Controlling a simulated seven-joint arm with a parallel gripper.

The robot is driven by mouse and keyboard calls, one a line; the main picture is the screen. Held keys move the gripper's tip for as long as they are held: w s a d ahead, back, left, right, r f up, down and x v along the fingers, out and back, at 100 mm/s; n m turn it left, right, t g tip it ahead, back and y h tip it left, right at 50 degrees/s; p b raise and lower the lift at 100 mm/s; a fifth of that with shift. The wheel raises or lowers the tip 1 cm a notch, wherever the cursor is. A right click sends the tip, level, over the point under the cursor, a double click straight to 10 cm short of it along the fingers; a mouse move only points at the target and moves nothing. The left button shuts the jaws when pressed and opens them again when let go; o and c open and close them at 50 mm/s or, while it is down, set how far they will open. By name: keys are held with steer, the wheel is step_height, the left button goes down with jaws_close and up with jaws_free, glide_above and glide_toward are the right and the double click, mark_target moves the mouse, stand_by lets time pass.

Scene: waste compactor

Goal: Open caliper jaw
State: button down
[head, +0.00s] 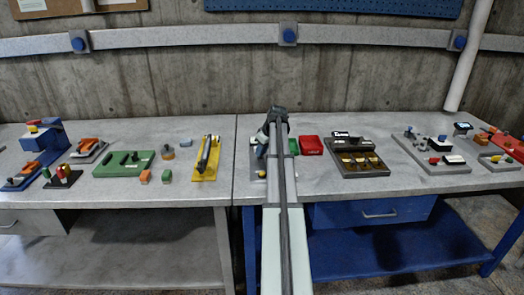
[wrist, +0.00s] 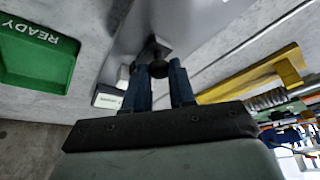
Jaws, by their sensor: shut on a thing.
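In the wrist view my gripper (wrist: 158,75) has its two blue fingers on either side of a dark round knob (wrist: 158,67), and it is shut on it. The knob stands on a dark block on a grey plate (wrist: 195,25), which looks like the caliper fixture. A small white-topped block with a label (wrist: 108,100) sits beside the fingers. In the head view my arm covers most of the fixture; a bit of its grey plate (head: 257,189) shows left of the arm. The jaw and its opening cannot be made out.
A green READY tray (wrist: 38,55) lies close on one side in the wrist view. A red tray (head: 311,146) and a dark fixture with brass parts (head: 360,171) stand right of my arm. A yellow fixture (head: 205,170) stands left, across the seam between tables.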

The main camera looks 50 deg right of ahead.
steer(key=shift+s+a, duration=0.95)
steer(key=c, duration=0.9)
jaws_free()
steer(key=shift+c, duration=0.2)
steer(key=shift+r, duration=0.1)
steer(key=v, duration=1.3)
steer(key=shift+s+r, duration=0.15)
steer(key=shift+r, duration=0.1)
